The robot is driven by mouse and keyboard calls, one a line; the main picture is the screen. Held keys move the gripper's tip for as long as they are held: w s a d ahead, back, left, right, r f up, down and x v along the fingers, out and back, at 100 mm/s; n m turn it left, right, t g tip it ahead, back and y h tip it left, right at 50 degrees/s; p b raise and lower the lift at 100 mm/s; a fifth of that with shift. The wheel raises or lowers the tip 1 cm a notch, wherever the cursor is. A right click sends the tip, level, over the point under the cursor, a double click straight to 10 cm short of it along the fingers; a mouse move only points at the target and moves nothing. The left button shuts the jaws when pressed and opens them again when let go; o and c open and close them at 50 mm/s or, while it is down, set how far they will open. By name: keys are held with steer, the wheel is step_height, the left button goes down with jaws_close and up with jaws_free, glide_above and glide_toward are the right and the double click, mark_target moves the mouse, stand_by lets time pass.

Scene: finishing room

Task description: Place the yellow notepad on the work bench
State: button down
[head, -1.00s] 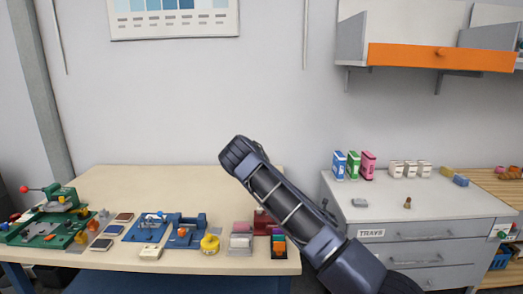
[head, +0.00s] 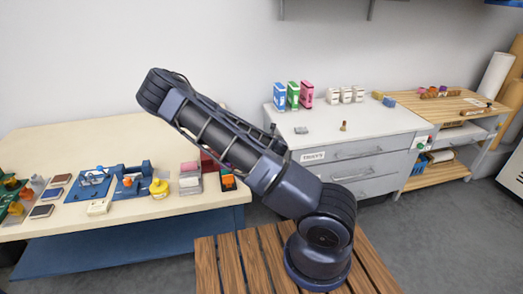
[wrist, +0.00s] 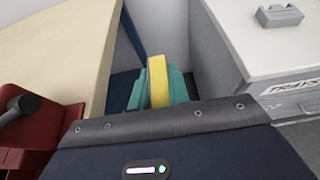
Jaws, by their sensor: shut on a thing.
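The yellow notepad (wrist: 158,82) stands on edge between the teal fingers of my gripper (wrist: 158,88) in the wrist view. My gripper is shut on it, over the gap between a cream-topped bench (wrist: 55,50) and a grey drawer cabinet (wrist: 270,60). In the head view my arm hides the gripper and notepad. The cream-topped bench (head: 90,140) is at left there. A wooden-topped bench (head: 440,108) stands at far right, beyond the cabinet (head: 350,122). The pictures do not settle which is the work bench.
Blue fixtures (head: 130,180), a yellow round item (head: 159,188) and small boxes crowd the cream bench's front; its back is clear. The cabinet carries coloured boxes (head: 293,95) and a grey dispenser (wrist: 279,15). A red tool (wrist: 35,125) is close at left. Slatted wood (head: 233,265) lies below my arm.

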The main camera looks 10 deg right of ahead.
step_height(320, 180, up, 25)
steer(key=s+a+f+n+g+y, duration=0.15)
steer(key=a+f+n+y, duration=0.25)
steer(key=a, duration=0.5)
steer(key=a+f+n+g+y, duration=0.2)
steer(key=a+f+n+y, duration=0.25)
steer(key=a, duration=0.45)
steer(key=s+a+r+n+g+y, duration=0.3)
steer(key=s+a+r+n+g, duration=0.15)
steer(key=s+a, duration=0.4)
steer(key=s+a+r+n+g+y, duration=0.2)
steer(key=s+a+r+n+g, duration=0.3)
steer(key=a, duration=0.6)
steer(key=shift+g, duration=0.3)
steer(key=shift+s+d+f, duration=0.1)
steer(key=shift+s+f, duration=0.1)
steer(key=shift+f, duration=4.05)
steer(key=shift+s+d+f, duration=0.1)
steer(key=shift+s+f, duration=0.05)
steer(key=shift+f, duration=4.15)
steer(key=shift+s+f, duration=0.2)
steer(key=shift+f, duration=4.05)
steer(key=shift+f, duration=0.3)
